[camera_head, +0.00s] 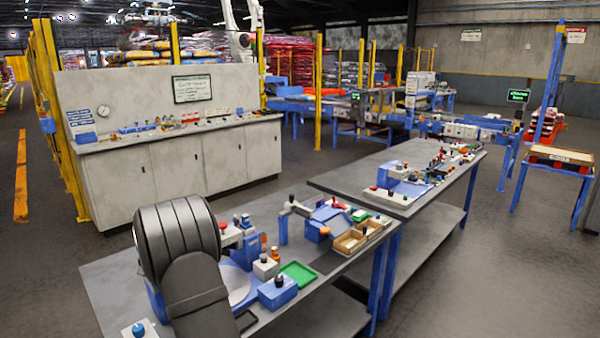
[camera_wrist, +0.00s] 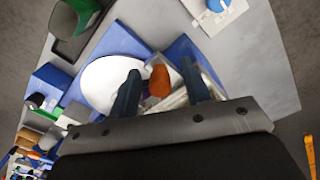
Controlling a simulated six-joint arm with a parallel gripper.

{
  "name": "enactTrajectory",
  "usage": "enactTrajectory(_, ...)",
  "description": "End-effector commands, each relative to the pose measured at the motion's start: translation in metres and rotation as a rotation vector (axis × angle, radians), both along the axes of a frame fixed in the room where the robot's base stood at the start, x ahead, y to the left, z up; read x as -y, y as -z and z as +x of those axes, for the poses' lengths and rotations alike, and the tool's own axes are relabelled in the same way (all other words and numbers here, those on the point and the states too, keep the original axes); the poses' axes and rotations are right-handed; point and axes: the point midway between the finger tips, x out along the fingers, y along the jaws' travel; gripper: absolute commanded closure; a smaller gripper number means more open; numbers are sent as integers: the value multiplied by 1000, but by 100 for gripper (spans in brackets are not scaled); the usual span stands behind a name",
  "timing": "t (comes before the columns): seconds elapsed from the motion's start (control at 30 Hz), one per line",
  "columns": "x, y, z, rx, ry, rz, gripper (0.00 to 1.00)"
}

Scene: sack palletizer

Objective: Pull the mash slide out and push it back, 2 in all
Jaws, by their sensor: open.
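My gripper (camera_wrist: 159,68) is open in the wrist view, with its two dark blue fingers apart. An orange knob or handle (camera_wrist: 160,82) shows between the fingers, beside a white round plate (camera_wrist: 100,82) on a blue base. I cannot tell whether the fingers touch the knob; nothing is gripped. No readable label marks the mash slide, so I cannot tell which part it is or whether it is out or in. In the head view my grey arm covers part of the near bench, and my gripper is hidden. The white plate (camera_head: 236,284) shows just right of the arm.
The near bench (camera_head: 110,283) holds a green tray (camera_head: 298,273), a blue box with a dark knob (camera_head: 278,291) and a wooden divided box (camera_head: 350,240). A white block with a blue knob (camera_head: 138,329) lies at the front. A second bench (camera_head: 440,200) stands behind.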

Motion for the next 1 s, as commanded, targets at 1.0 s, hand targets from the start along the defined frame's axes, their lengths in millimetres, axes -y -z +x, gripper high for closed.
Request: enactTrajectory(1.0, 25, 0, -24, 0, 2, -1, 86)
